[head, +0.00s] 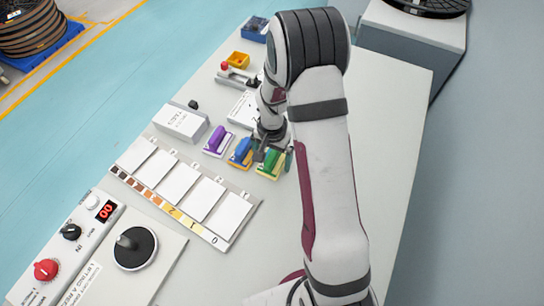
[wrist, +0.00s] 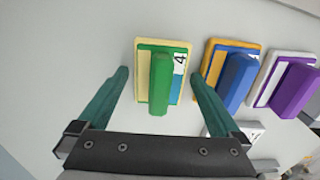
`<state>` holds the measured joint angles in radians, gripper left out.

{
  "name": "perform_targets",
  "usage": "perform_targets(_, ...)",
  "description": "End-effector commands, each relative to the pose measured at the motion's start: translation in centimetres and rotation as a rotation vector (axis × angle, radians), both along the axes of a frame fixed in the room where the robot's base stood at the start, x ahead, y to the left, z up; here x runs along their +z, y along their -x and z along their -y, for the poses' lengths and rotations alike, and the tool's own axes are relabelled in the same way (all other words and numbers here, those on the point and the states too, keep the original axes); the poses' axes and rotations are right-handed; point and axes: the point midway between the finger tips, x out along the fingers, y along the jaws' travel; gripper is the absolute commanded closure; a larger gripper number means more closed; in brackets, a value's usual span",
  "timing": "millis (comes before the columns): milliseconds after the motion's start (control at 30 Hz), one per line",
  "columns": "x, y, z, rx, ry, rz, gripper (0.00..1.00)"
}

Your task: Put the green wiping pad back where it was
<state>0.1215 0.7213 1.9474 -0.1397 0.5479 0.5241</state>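The green wiping pad (head: 271,162) has a green handle on a pale yellow base with a tag reading 4. It stands at the right end of a row of three pads on the bench, beside the blue pad (head: 241,153) and the purple pad (head: 217,141). My gripper (wrist: 160,76) is open, with its teal fingers on either side of the green wiping pad (wrist: 160,85) in the wrist view. No grip on the handle shows. In the head view my wrist partly hides the area just behind the pads.
A board (head: 233,233) with several white panels and a numbered colour strip lies in front of the pads. A white box (head: 182,121) stands left of them. A control box (head: 60,240) and a black disc (head: 135,248) are at lower left. The bench right of my arm is clear.

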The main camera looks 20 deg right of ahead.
Motion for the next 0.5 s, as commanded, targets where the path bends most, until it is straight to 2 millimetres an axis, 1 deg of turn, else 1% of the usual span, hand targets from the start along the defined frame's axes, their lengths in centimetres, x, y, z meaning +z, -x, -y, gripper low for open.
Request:
perform_targets(67, 0.2, 0.0, 0.0, 0.000, 0.000, 0.001, 0.00)
perform_targets(133, 1.1, -0.1, 0.0, 0.000, 0.001, 0.004, 0.00)
perform_targets(300, 5.0, -0.1, 0.0, 0.000, 0.001, 0.006, 0.00)
perform_targets(400, 6.8, -0.1, 0.0, 0.000, 0.001, 0.004, 0.00)
perform_targets(467, 7.5, 0.0, 0.0, 0.002, 0.000, 0.003, 0.00)
perform_targets(500, 8.4, 0.4, -0.2, 0.006, -0.002, 0.004, 0.00)
